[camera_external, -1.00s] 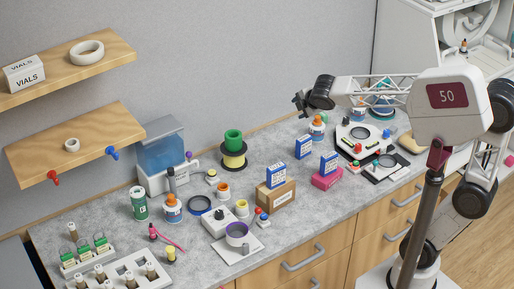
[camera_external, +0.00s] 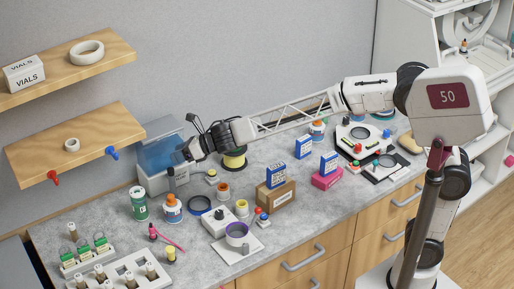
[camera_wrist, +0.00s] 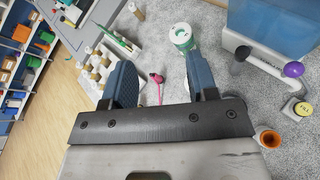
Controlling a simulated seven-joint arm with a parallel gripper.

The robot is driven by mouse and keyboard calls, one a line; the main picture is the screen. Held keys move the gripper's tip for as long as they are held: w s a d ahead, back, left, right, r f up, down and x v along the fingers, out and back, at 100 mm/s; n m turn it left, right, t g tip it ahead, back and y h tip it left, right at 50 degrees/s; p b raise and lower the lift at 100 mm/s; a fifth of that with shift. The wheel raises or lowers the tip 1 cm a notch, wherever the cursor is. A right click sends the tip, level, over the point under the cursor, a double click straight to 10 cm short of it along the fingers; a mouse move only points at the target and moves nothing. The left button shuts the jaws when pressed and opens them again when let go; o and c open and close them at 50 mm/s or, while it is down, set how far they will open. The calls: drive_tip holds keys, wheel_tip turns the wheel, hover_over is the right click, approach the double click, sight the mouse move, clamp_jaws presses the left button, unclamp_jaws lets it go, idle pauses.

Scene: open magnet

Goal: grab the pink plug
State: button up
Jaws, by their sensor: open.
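The pink plug (camera_external: 153,232) lies on the grey counter near its front edge, with a pink cord trailing right. In the wrist view the pink plug (camera_wrist: 157,77) shows small and distant, between my two blue fingers. My gripper (camera_external: 182,158) is open and empty, held well above the counter beside the blue water tank, behind and to the right of the plug. Its spread fingers also show in the wrist view (camera_wrist: 153,68). Part of the plug's cord is hidden by the gripper body in the wrist view.
A green-labelled white canister (camera_external: 139,204) and an orange-capped bottle (camera_external: 172,209) stand behind the plug. A small yellow-topped vial (camera_external: 170,254) is in front, right of it. The blue tank (camera_external: 160,158) stands near my gripper.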

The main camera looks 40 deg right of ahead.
drive_tip(key=s+a+f+n+g+y, duration=0.2)
drive_tip(key=s+a+f+n+g, duration=0.15)
drive_tip(key=a+n, duration=0.45)
drive_tip(key=m, duration=0.2)
approach(152, 232)
drive_tip(key=shift+t, duration=0.45)
drive_tip(key=w+a+f, duration=0.2)
drive_tip(key=shift+a+f, duration=0.35)
drive_tip(key=shift+a, duration=0.05)
drive_tip(key=shift+a, duration=0.1)
drive_tip(key=shift+x, duration=1.2)
drive_tip(key=shift+f, duration=0.1)
drive_tip(key=shift+x, duration=2.6)
clamp_jaws()
